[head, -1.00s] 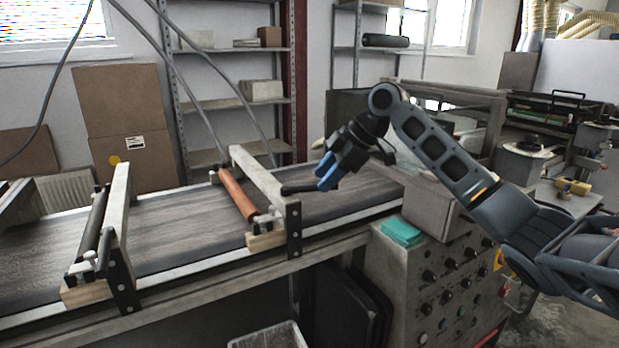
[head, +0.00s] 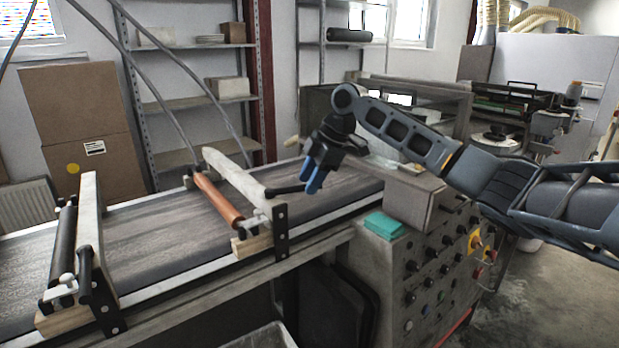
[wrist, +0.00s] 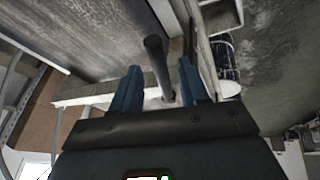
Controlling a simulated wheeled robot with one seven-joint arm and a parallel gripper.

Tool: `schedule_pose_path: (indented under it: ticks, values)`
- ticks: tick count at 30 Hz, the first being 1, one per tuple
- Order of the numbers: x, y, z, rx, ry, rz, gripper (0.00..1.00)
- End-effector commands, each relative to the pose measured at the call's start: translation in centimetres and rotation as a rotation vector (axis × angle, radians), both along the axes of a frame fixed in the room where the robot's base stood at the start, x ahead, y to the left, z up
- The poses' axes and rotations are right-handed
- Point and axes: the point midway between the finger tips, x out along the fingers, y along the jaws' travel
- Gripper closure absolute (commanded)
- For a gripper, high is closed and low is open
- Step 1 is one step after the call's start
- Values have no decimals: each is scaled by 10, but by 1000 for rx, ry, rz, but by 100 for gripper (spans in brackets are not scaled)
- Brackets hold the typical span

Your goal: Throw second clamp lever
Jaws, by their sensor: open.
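A black clamp lever (head: 286,190) sticks out to the right from the near end of the right cross frame (head: 240,180) over the conveyor. My gripper (head: 312,182) has blue fingers and hangs just right of this lever's free end. In the wrist view my gripper (wrist: 160,88) is open, and the dark lever (wrist: 157,62) shows in the gap between its fingers. I cannot tell whether the fingers touch it. On the left cross frame (head: 90,225), another black lever (head: 88,278) stands near the near end, away from my gripper.
An orange roller (head: 217,200) lies beside the right frame, a black roller (head: 64,240) beside the left one. The conveyor belt (head: 150,232) runs beneath. A grey control cabinet (head: 400,265) with a teal block (head: 384,225) on top stands at right. Shelves (head: 205,98) stand behind.

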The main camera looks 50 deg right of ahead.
Motion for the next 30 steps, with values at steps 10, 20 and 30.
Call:
schedule_pose_path:
  ticks: [10,20,30]
  values:
    - [2,1,-4,-1,-1,1,58]
    - [2,1,-3,-1,-1,1,89]
    - [2,1,-3,-1,-1,1,100]
